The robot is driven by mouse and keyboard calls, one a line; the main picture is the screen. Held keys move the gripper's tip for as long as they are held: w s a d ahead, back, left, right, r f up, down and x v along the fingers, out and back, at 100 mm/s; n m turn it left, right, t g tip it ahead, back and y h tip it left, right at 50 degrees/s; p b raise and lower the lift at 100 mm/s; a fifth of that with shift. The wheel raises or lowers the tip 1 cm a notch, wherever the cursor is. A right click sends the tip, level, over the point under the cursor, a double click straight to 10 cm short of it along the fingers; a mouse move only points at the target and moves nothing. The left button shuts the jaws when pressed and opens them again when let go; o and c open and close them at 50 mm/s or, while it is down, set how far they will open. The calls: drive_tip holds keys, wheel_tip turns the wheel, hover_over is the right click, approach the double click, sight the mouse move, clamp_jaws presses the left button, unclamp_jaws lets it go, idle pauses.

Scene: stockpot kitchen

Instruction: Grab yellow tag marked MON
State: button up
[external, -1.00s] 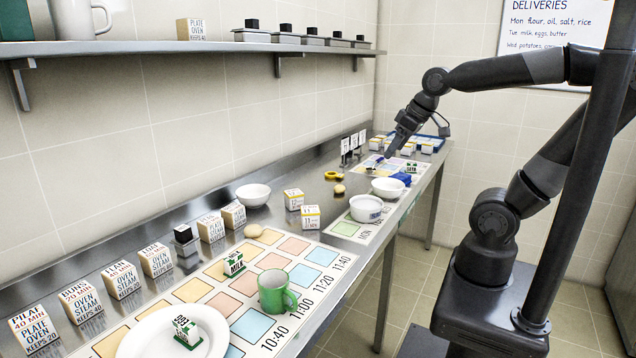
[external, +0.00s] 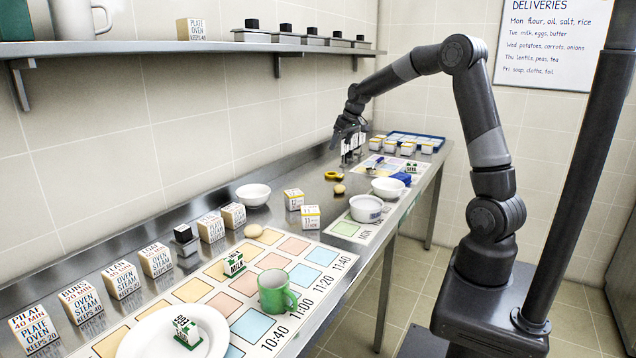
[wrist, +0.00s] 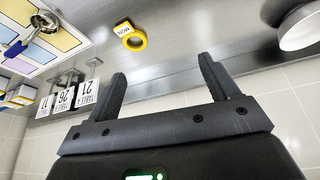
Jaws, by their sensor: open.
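The yellow tag is a ring-shaped piece with a white label reading MON. It lies on the steel counter, in the wrist view (wrist: 136,42) above and left of centre, beyond my fingertips. In the external view the yellow tag (external: 333,176) is small, and its label cannot be read. My gripper (wrist: 163,70) is open and empty, its two fingers apart. In the external view my gripper (external: 347,136) hangs above the far part of the counter, near the wall, higher than the tag and apart from it.
Upright numbered table cards (wrist: 85,92) stand left of my gripper in the wrist view, close to it. A white bowl (wrist: 300,28) is at the right. A coloured chart (wrist: 45,35) with a blue-handled tool lies at the left.

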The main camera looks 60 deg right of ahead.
drive_tip(key=w+d+f, duration=0.4)
drive_tip(key=d+f, duration=0.3)
drive_tip(key=d, duration=0.2)
hover_over(338, 175)
drive_tip(key=shift+m, duration=0.3)
drive_tip(key=f, duration=0.5)
drive_tip(key=shift+w+d, duration=0.2)
drive_tip(key=x, duration=0.5)
drive_tip(key=shift+w+a+f, duration=0.15)
drive_tip(key=shift+w+a, duration=0.1)
drive_tip(key=shift+w, duration=0.1)
drive_tip(key=shift+c, duration=0.2)
drive_tip(key=c, duration=1)
